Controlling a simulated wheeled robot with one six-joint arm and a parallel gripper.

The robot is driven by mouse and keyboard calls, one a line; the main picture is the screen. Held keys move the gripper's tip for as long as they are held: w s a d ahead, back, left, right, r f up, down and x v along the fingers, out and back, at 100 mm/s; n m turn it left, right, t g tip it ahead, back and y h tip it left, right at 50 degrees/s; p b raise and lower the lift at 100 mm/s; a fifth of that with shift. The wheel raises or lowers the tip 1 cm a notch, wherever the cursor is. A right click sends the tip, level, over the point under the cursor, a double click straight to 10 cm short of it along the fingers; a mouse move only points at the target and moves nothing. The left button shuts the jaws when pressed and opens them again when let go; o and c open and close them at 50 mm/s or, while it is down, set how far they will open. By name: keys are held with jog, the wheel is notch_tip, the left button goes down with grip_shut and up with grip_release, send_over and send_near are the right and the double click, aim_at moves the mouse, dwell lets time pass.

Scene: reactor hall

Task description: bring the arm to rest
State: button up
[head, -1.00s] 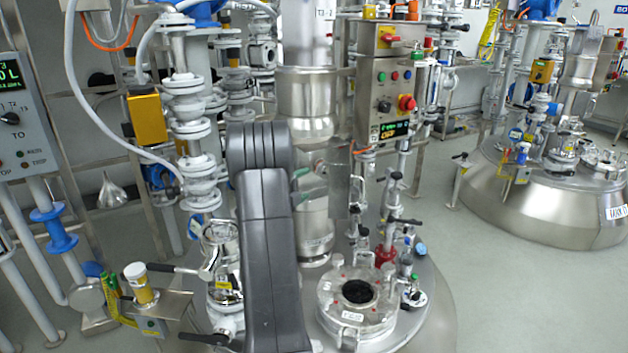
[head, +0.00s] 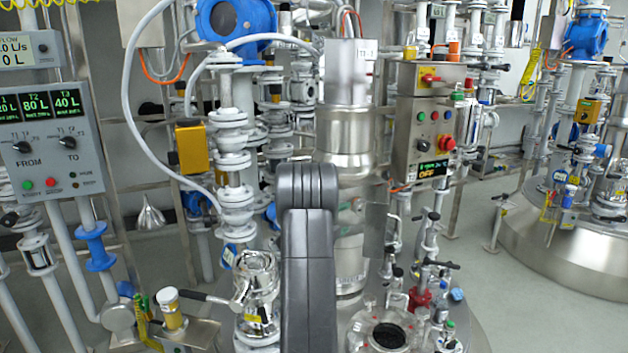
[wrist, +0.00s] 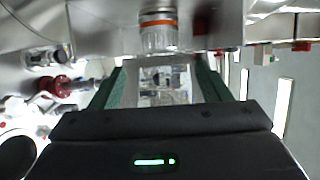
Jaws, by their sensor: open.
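My arm (head: 308,260) stands upright in the lower middle of the head view, in front of the reactor's steel column. It hides my gripper there. In the wrist view my gripper (wrist: 158,88) shows its dark body with a green light strip at the bottom. Its two green fingers stand apart, and it is open. Beyond and between the fingers is a clear and metallic fitting with an orange ring (wrist: 158,24). I cannot tell how far away it is. Nothing is seen clamped between the fingers.
The reactor's open round port (head: 388,338) is right of my arm, below a control box (head: 432,130). Pipes and a yellow box (head: 192,147) stand left. A pump panel (head: 50,135) is at far left. Open floor (head: 490,285) lies right, before another vessel (head: 565,250).

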aim_at(359, 211)
jog(key=x, duration=0.9)
jog(key=shift+b, duration=0.35)
jog(key=shift+r, duration=0.1)
